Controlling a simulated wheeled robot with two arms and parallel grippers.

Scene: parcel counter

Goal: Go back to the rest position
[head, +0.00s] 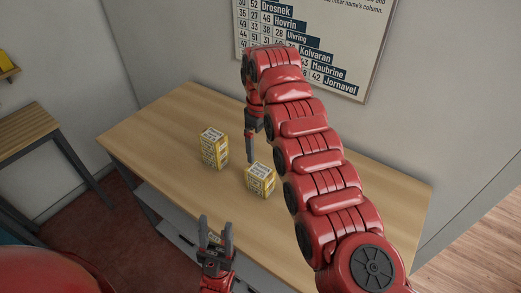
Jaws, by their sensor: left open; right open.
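My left gripper (216,224) is in the lower middle of the head view, at the counter's front edge. Its two fingers point up in the picture and stand apart. A small pale yellow patch shows low between them; I cannot tell what it is. My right gripper (252,137) hangs from the red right arm over the back of the counter, fingers pointing down. It is open, near two yellow-and-white boxes. One box (214,148) stands upright to its left, and the other box (260,180) stands nearer, below it in the picture. Neither box is visibly held.
The wooden counter (350,200) has bare room at its left and right. A poster of numbers and names (330,40) hangs on the wall behind. A smaller wooden table (25,128) stands at the left, with a yellow item (5,62) above it.

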